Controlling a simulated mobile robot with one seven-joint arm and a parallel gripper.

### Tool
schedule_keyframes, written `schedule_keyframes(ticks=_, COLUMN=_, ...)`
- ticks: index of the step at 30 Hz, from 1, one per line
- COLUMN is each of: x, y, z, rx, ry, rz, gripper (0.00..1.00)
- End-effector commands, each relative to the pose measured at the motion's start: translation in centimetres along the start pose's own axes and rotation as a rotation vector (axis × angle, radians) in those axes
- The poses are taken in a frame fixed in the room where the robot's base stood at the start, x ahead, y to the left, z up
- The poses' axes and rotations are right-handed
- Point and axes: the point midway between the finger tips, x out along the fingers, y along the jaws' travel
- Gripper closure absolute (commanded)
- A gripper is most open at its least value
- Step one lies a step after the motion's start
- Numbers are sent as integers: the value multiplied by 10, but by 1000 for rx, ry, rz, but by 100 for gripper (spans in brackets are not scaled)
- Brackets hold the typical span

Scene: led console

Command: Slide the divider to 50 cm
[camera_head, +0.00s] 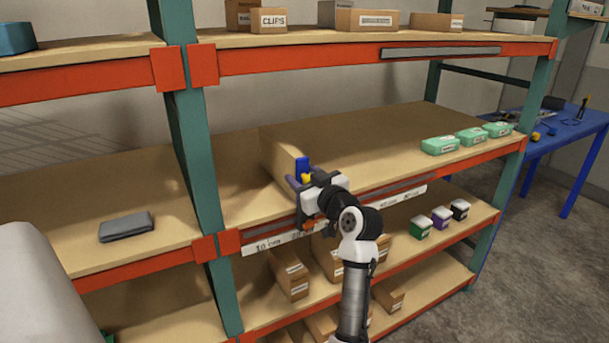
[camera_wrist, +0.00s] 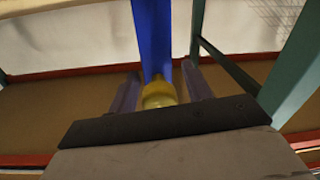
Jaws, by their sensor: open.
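The divider (camera_head: 278,152) is an upright tan panel on the middle shelf, with a blue strip (camera_head: 302,166) and a yellow knob (camera_head: 307,178) at its front end. My gripper (camera_head: 297,184) is at this front end, with its purple fingers open. In the wrist view the yellow knob (camera_wrist: 158,94) sits between the two spread fingers, with a gap on each side, and the blue strip (camera_wrist: 152,40) rises behind it. The scale strip (camera_head: 267,244) on the shelf's front edge reads 10 cm at left and higher numbers rightward; my arm hides its middle and the divider's foot.
Several green boxes (camera_head: 440,146) stand at the shelf's right end. The board between divider and boxes is clear. A grey flat item (camera_head: 126,227) lies on the left bay. Cartons (camera_head: 292,274) and small coloured boxes (camera_head: 421,228) stand below. A green post (camera_head: 190,155) is left of the divider.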

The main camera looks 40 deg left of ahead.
Motion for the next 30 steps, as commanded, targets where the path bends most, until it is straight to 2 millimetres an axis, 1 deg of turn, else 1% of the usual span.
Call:
schedule_keyframes(ticks=4, x=0, y=0, z=0, rx=0, ry=0, rz=0, gripper=50)
schedule_keyframes(ticks=5, x=0, y=0, z=0, rx=0, ry=0, rz=0, gripper=52)
schedule_keyframes(ticks=16, x=0, y=0, z=0, rx=0, ry=0, rz=-1, gripper=100)
schedule_keyframes(ticks=23, x=0, y=2, z=1, rx=-1, ry=-1, rz=-1, gripper=100)
schedule_keyframes(ticks=26, x=-1, y=11, z=4, rx=-1, ry=-1, rz=1, gripper=100)
schedule_keyframes(ticks=29, x=-2, y=26, z=7, rx=-3, ry=-1, rz=3, gripper=100)
schedule_keyframes(ticks=30, x=-3, y=34, z=8, rx=-4, ry=-1, rz=5, gripper=100)
